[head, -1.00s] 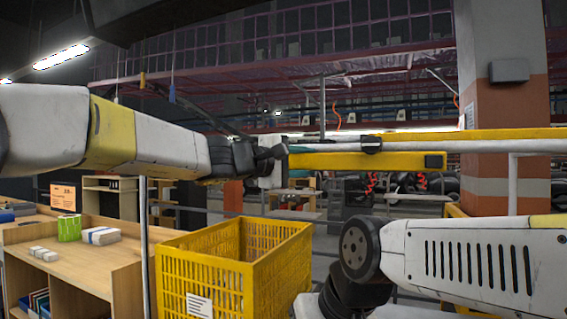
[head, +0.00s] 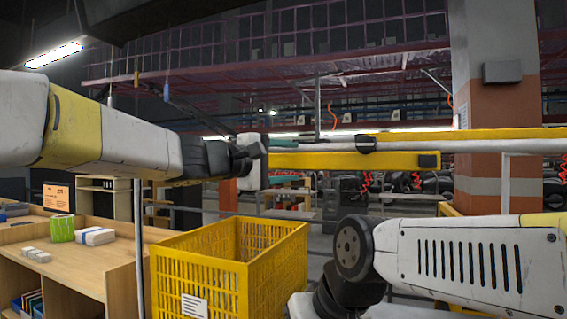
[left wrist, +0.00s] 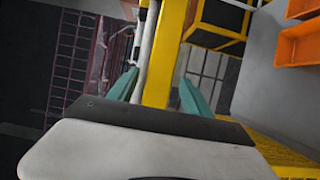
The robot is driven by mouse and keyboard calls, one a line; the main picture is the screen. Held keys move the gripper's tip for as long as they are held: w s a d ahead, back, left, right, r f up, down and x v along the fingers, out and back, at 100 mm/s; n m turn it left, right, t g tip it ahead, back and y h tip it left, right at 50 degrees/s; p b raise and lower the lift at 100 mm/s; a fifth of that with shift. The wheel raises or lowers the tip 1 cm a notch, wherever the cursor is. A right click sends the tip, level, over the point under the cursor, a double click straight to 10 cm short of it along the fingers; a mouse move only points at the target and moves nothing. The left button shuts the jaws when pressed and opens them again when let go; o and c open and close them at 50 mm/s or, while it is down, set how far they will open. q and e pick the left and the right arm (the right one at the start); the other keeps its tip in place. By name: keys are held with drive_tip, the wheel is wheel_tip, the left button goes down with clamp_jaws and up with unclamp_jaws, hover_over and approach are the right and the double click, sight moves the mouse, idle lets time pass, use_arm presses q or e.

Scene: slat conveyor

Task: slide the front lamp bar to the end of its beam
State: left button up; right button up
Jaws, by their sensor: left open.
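A long pale bar (head: 480,146), which looks like the lamp bar, runs across the head view beside a yellow beam (head: 350,160) with a black end piece. A black clamp (head: 366,143) sits around the pale bar. My left gripper (head: 285,146) is at the left end of these bars. In the left wrist view, its teal fingers (left wrist: 158,92) are apart, with the pale bar (left wrist: 147,50) and yellow beam (left wrist: 168,50) between them. I cannot tell whether either finger touches. My right gripper is out of view.
A yellow crate (head: 285,275) stands below, next to a wooden desk (head: 90,255) with small boxes. A striped pillar (head: 495,110) stands at the right behind the bars. My right arm fills the lower right. Orange bins (left wrist: 298,45) show in the left wrist view.

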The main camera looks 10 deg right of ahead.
use_arm(q)
drive_tip(key=shift+v, duration=1.85)
drive_tip(key=s+a+f+m+g+y, duration=0.1)
drive_tip(key=s+a+f+y, duration=0.3)
drive_tip(key=a+f, duration=0.5)
drive_tip(key=s+a+f+m+g+y, duration=0.1)
drive_tip(key=s+a+f+m+y, duration=0.2)
drive_tip(key=s+a+f, duration=0.4)
drive_tip(key=s+a+f+m+g+y, duration=0.1)
drive_tip(key=s+a+f+m+y, duration=0.1)
drive_tip(key=s+a+f+y, duration=0.4)
drive_tip(key=a+f, duration=0.5)
drive_tip(key=f, duration=0.3)
drive_tip(key=shift+s+a+m, duration=0.35)
drive_tip(key=shift+a+m, duration=0.05)
